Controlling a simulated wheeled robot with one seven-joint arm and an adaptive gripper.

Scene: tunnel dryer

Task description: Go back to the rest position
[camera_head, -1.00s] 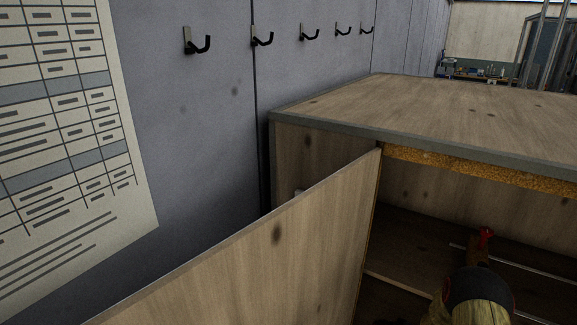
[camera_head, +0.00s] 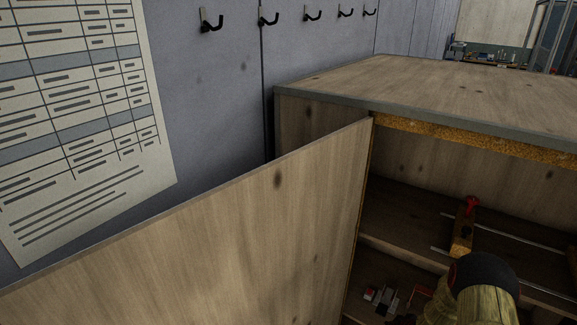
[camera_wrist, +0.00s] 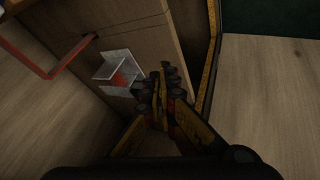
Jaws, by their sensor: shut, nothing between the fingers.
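My gripper (camera_wrist: 158,92) is in the middle of the wrist view, its dark fingertips together with nothing between them. It is beside a small grey metal piece with a red part (camera_wrist: 118,72), close to a wooden board. In the head view my forearm reaches into the lower right of an open wooden cabinet (camera_head: 330,108); the fingertips are not clear there. The cabinet's door (camera_head: 230,230) stands open toward me. A wooden piece with a red handle (camera_head: 463,232) lies on the upper shelf by thin metal rods.
A small red and grey metal item (camera_head: 383,297) sits lower in the cabinet. A red bent bar (camera_wrist: 55,70) is at the upper left of the wrist view. Black hooks (camera_head: 268,17) and a printed chart (camera_head: 80,120) are on the grey wall. The cabinet top is bare.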

